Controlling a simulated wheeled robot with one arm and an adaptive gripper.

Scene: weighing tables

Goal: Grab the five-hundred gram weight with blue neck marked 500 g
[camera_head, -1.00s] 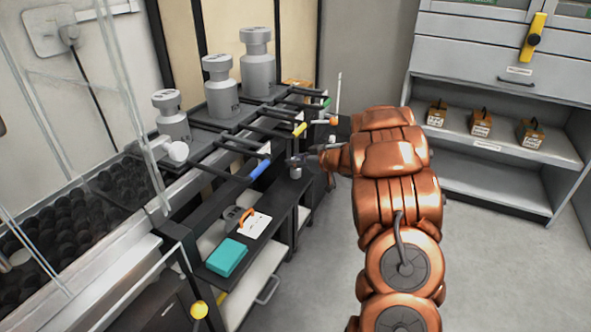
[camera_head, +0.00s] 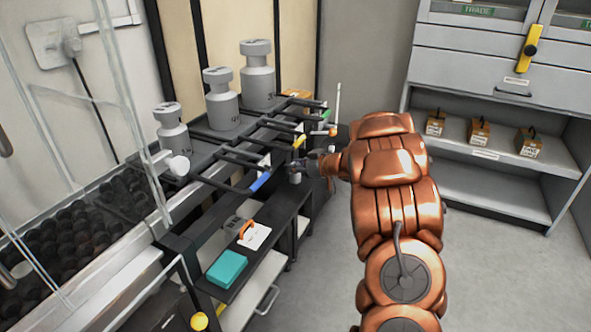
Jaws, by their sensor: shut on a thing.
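A small grey metal weight (camera_head: 295,178) shows at the tip of my gripper, above the narrow black shelf. Its neck looks dark or bluish; its marking is too small to read. My gripper (camera_head: 302,166) reaches in from the right and is shut on the top of this weight. The fingers are small and dark in this view, and my copper arm hides part of what lies behind them. I cannot tell whether the weight's base touches the shelf.
Several large grey weights (camera_head: 221,98) stand on the black rack behind. Black bars with coloured ends, such as the blue one (camera_head: 260,181), jut out close to my gripper. A teal box (camera_head: 227,268) lies on the lower shelf. The floor (camera_head: 320,290) is clear.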

